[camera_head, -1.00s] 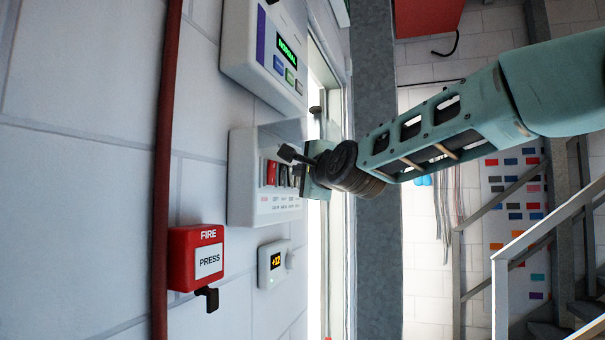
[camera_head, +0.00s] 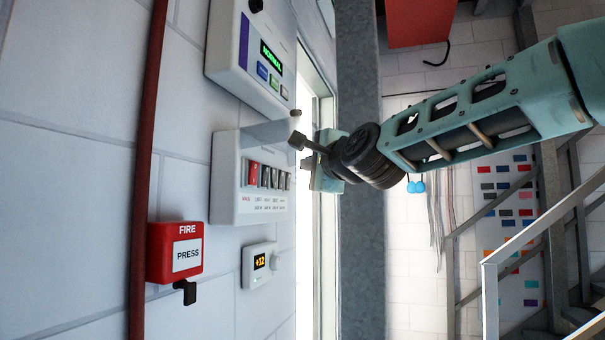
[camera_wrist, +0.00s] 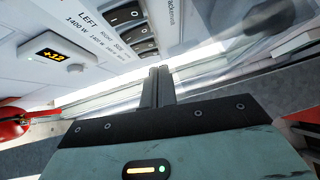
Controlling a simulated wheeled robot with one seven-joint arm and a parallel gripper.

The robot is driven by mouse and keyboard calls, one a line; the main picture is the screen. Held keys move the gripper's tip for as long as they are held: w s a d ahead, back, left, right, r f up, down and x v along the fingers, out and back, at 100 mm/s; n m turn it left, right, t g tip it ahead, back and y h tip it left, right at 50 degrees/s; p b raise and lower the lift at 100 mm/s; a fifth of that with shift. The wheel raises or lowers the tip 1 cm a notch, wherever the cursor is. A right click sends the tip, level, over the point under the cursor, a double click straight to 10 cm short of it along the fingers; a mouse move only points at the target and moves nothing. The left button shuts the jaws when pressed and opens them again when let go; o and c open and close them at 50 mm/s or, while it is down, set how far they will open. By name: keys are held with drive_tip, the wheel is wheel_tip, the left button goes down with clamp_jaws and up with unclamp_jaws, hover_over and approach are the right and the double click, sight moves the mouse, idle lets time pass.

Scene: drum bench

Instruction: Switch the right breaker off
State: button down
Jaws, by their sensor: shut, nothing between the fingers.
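The white breaker box (camera_head: 224,178) is on the wall in the head view. It has a red switch (camera_head: 253,174) at the left and several dark switches beside it. The dark switches also show close up in the wrist view; the one nearest the label RIGHT appears to be the right breaker (camera_wrist: 132,36). I cannot tell its on or off position. My gripper (camera_head: 297,141) is shut and empty, in front of the box's upper right part and apart from the switches. In the wrist view its dark fingers (camera_wrist: 157,86) point up, right of and below the switch row.
A panel with a green display (camera_head: 270,52) is above the box. A thermostat (camera_head: 259,264) and red fire call point (camera_head: 175,252) are below. A grey translucent shape, perhaps a raised cover, is at the box's top. A red pipe (camera_head: 148,150) runs up the wall.

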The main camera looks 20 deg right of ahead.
drive_tip(key=s, duration=0.5)
drive_tip(key=shift+s+d+r+b, duration=0.25)
drive_tip(key=shift+d+b, duration=0.1)
drive_tip(key=shift+d, duration=0.05)
drive_tip(key=s+a+f+n+g+y, duration=0.1)
drive_tip(key=s+a+f+n+g, duration=0.25)
drive_tip(key=f, duration=0.55)
drive_tip(key=s+a+f+n+g+y, duration=0.1)
drive_tip(key=s+a+f+n+g, duration=0.3)
drive_tip(key=f, duration=0.6)
drive_tip(key=s+a+f+n+g+y, duration=0.1)
drive_tip(key=s+a+f+n+g, duration=0.2)
drive_tip(key=a+f+n, duration=0.45)
drive_tip(key=s+d+f+n+g+h, duration=0.2)
drive_tip(key=s+d+f+n+g, duration=0.2)
drive_tip(key=s+f, duration=0.6)
drive_tip(key=s+d+f+n+g+h, duration=0.3)
drive_tip(key=s+f+n, duration=0.3)
drive_tip(key=s+f, duration=0.4)
drive_tip(key=shift+s+d+f+g, duration=0.2)
drive_tip(key=shift+s+d+g, duration=0.45)
drive_tip(key=shift+d, duration=0.1)
drive_tip(key=shift+w, duration=0.1)
